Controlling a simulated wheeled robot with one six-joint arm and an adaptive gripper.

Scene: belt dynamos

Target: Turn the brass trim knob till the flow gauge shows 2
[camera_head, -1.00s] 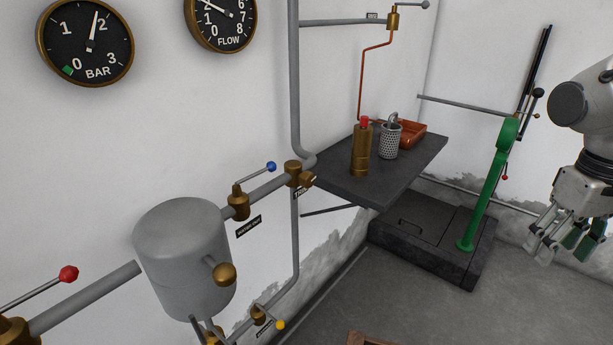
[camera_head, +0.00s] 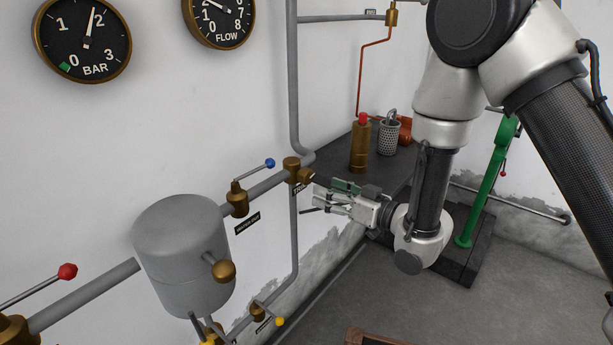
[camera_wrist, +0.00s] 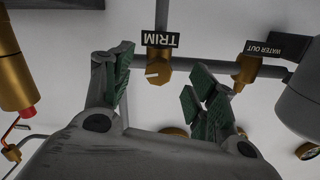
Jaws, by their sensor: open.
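The brass trim knob (camera_head: 306,177) sits on the wall pipe's brass fitting in the head view. In the wrist view the knob (camera_wrist: 158,73), with a pale mark on its face, shows between my open fingers, beside the upside-down TRIM label (camera_wrist: 161,39). My gripper (camera_head: 322,194) is open and empty, just right of and below the knob, apparently without touching it. The flow gauge (camera_head: 219,18) is cut off at the top of the head view. Its needle points up and left, near the 2; the exact reading cannot be told.
A dark shelf (camera_head: 335,165) with a red-topped brass bottle (camera_head: 360,148) and a perforated metal cup (camera_head: 389,138) stands behind my gripper. The blue-tipped water-out valve (camera_head: 238,198) and a grey tank (camera_head: 180,245) lie left of the knob. The floor (camera_head: 390,305) below is mostly clear.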

